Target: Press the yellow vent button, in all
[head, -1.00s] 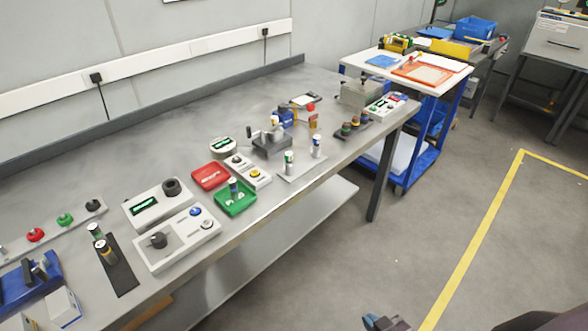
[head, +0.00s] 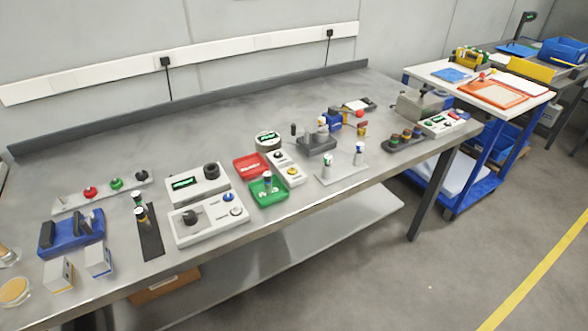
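A yellow button (head: 292,171) sits at the near end of a narrow white control box (head: 285,164) on the long grey workbench (head: 330,196). A dark knob or button is at the box's far end. Any label on the box is too small to read. The box stands just right of a red tray (head: 249,166) and a green tray (head: 268,198). Neither of my grippers shows in the head view, and nothing of mine touches the box.
Left of the trays stand a white box with a blue button (head: 233,211) and a white display box (head: 186,185). A grey fixture (head: 316,144) and white-topped cylinders stand to the right. A blue cart (head: 455,195) stands past the bench's right end. The floor at the lower right is clear.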

